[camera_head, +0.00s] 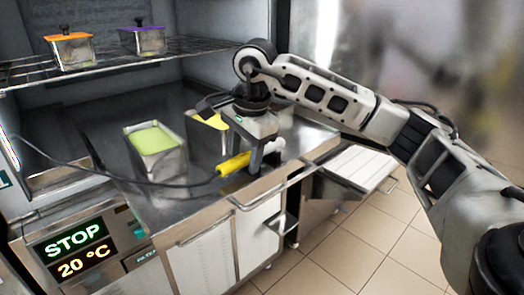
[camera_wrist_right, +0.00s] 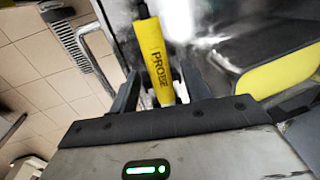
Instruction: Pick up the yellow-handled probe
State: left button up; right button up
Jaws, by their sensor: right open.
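The yellow-handled probe (camera_head: 233,164) lies on the steel counter near its front edge, with a dark cable running left from it. My right gripper (camera_head: 266,160) points down just to the right of the handle. It is open, and in the wrist view the lower part of the handle appears between its two dark fingers (camera_wrist_right: 160,88). I cannot tell whether either finger touches it. My left gripper is out of view.
A steel pan with green contents (camera_head: 154,140) stands left of the gripper; one with yellow contents (camera_head: 211,121) stands close behind it. A wire rack (camera_head: 100,65) above holds orange-lidded (camera_head: 69,38) and purple-lidded (camera_head: 141,30) containers. The counter's front edge (camera_head: 238,203) is close. A lit display reads STOP, 20 °C.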

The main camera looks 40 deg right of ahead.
jog(key=shift+c, duration=0.3)
grip_shut()
jog(key=shift+r, duration=0.1)
